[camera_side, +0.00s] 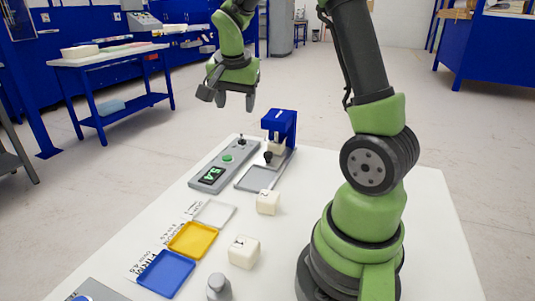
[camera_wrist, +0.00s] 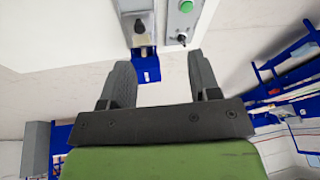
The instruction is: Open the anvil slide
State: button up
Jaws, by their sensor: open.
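The compression tester has a blue frame (camera_side: 280,125) at the back of the white table. Its anvil slide (camera_side: 258,178) is a grey plate reaching out in front of the frame, with a dark knob (camera_side: 268,157) near the frame. In the wrist view the slide (camera_wrist: 137,6) and its dark knob (camera_wrist: 139,26) are at the top, partly cut off. My gripper (camera_side: 235,103) is open and empty, in the air above and left of the frame. The wrist view shows its two fingers (camera_wrist: 158,80) apart with nothing between them.
A grey control box (camera_side: 222,167) with a green button, a display and a small lever stands left of the slide. Two white foam cubes (camera_side: 268,202) (camera_side: 243,252) lie nearer. White (camera_side: 214,213), yellow (camera_side: 192,239) and blue (camera_side: 166,273) trays line the left. A grey cylinder (camera_side: 219,288) stands in front.

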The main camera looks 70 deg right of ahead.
aim_at(267, 153)
jog(key=d+f+m+g, duration=0.1)
jog(key=d+f, duration=0.4)
jog(key=f, duration=0.2)
jog(key=s+d+f+m+g, duration=0.1)
jog(key=d+f+m, duration=0.1)
jog(key=d+f, duration=0.2)
jog(key=d+f+m+g+h, duration=0.1)
jog(key=d+f+m, duration=0.1)
jog(key=d+f, duration=0.3)
jog(key=shift+s+d+f, duration=0.15)
jog(key=shift+f, duration=1.05)
jog(key=shift+s+d+f, duration=0.15)
jog(key=shift+f, duration=1)
